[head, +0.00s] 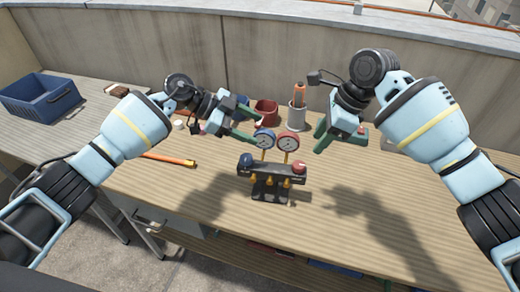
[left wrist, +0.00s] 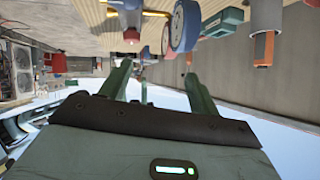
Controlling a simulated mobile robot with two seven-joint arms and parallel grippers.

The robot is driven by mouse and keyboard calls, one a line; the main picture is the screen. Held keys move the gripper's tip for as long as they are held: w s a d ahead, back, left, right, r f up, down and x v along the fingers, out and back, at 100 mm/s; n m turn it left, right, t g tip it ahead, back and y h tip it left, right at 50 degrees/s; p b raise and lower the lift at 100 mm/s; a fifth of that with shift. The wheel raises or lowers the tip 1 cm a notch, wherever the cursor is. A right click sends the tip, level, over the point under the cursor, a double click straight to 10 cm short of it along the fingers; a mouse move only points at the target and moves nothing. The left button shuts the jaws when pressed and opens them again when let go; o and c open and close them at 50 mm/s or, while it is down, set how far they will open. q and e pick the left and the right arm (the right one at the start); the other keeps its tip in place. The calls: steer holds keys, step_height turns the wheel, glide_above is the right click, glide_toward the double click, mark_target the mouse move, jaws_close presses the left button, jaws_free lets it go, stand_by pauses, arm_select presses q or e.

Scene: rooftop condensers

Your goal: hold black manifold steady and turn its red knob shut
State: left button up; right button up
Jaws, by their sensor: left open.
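The black manifold (head: 271,178) stands upright on the wooden bench. Its red knob (head: 299,167) is at the right end and a blue knob (head: 246,160) at the left end. A blue gauge (head: 264,138) and a red gauge (head: 288,142) rise above it. My left gripper (head: 251,124) is open, behind and left of the blue gauge, apart from the knobs. In the upside-down left wrist view its open fingers (left wrist: 154,84) have the gauges (left wrist: 182,27) beyond. My right gripper (head: 321,136) is right of the red gauge, touching nothing visible; its finger gap is unclear.
A blue bin (head: 41,97) stands at the far left. An orange-handled tool (head: 168,159) lies left of the manifold. A red cup (head: 266,112) and a grey holder (head: 297,117) stand behind, near the wall. The bench right of the manifold is clear.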

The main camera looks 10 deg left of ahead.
arm_select(q)
steer(key=s+d+r+m+g+y, duration=0.1)
steer(key=d+r+g, duration=0.1)
steer(key=d, duration=0.2)
steer(key=y, duration=0.7)
glide_above(260, 166)
steer(key=d, duration=0.2)
steer(key=shift+g, duration=0.4)
step_height(260, 166, down, 5)
steer(key=shift+r, duration=0.15)
steer(key=shift+a+f+n+y, duration=0.5)
steer(key=shift+a+f+y, duration=0.25)
steer(key=shift+y, duration=0.35)
steer(key=shift+w+a+f+t+y, duration=0.1)
steer(key=shift+a+f+t+y, duration=0.15)
steer(key=shift+t+y, duration=0.25)
steer(key=shift+f, duration=3.9)
